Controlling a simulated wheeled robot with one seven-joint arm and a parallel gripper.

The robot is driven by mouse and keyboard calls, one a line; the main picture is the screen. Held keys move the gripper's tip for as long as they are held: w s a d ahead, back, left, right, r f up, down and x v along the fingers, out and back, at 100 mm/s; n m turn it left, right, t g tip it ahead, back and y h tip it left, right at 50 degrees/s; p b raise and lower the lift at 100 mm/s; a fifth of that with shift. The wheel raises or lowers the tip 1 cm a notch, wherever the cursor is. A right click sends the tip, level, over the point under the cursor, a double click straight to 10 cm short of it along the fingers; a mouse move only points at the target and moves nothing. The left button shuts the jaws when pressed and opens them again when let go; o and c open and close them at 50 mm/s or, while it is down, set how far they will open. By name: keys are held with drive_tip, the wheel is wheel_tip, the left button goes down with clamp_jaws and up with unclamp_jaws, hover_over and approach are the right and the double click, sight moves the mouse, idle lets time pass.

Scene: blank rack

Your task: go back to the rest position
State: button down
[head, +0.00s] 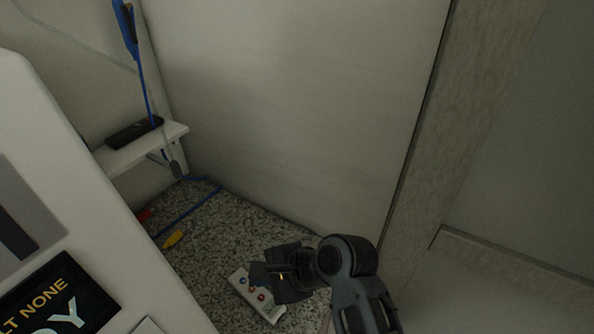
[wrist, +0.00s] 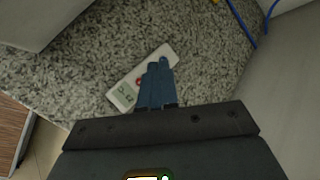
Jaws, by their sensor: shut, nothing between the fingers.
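My gripper (head: 257,276) is at the lower middle of the head view, above a speckled grey surface. In the wrist view its two blue-grey fingers (wrist: 158,82) are together with nothing between them. A white handheld device (head: 241,280) with coloured buttons and a small display lies on the speckled surface below the gripper. It also shows in the wrist view (wrist: 124,96), partly hidden behind the fingers. From these views I cannot tell the exact height of the fingers above it.
A white cabinet with a dark screen (head: 58,300) stands at the left. A small shelf (head: 150,148) holds a black device (head: 134,132). A blue cable (head: 190,212) and a yellow item (head: 173,239) are on the speckled surface (head: 215,235). A pale wall panel (head: 300,100) rises behind.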

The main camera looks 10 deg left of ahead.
drive_tip(key=shift+f, duration=0.1)
drive_tip(key=s+d+f+t, duration=0.1)
drive_tip(key=d+f, duration=0.1)
drive_tip(key=d, duration=0.2)
drive_tip(key=s+d+f+t+h, duration=0.1)
drive_tip(key=d+f, duration=0.1)
drive_tip(key=d, duration=0.2)
drive_tip(key=s+d+f+t, duration=0.1)
drive_tip(key=s+d+f, duration=0.1)
drive_tip(key=d+f, duration=0.1)
drive_tip(key=shift+s+d+f+n+t+h, duration=0.1)
drive_tip(key=shift+d+n+t+h, duration=0.3)
drive_tip(key=shift+d, duration=0.1)
drive_tip(key=s+d+n+t+h, duration=0.2)
drive_tip(key=s+d+t+h, duration=0.15)
drive_tip(key=s+d, duration=0.8)
drive_tip(key=s+d+r+n+t+h, duration=0.2)
drive_tip(key=s+d+r+n+t, duration=0.1)
drive_tip(key=s+r, duration=0.5)
drive_tip(key=s+d+r+n+t+h+b, duration=0.1)
drive_tip(key=s+d+r+n+t+h, duration=0.1)
drive_tip(key=s+d+r, duration=0.6)
wheel_tip(320, 180, up, 3)
drive_tip(key=n+t, duration=0.1)
drive_tip(key=n, duration=0.1)
drive_tip(key=shift+s+d+n, duration=0.25)
drive_tip(key=shift+d+n, duration=0.05)
drive_tip(key=shift+n, duration=0.1)
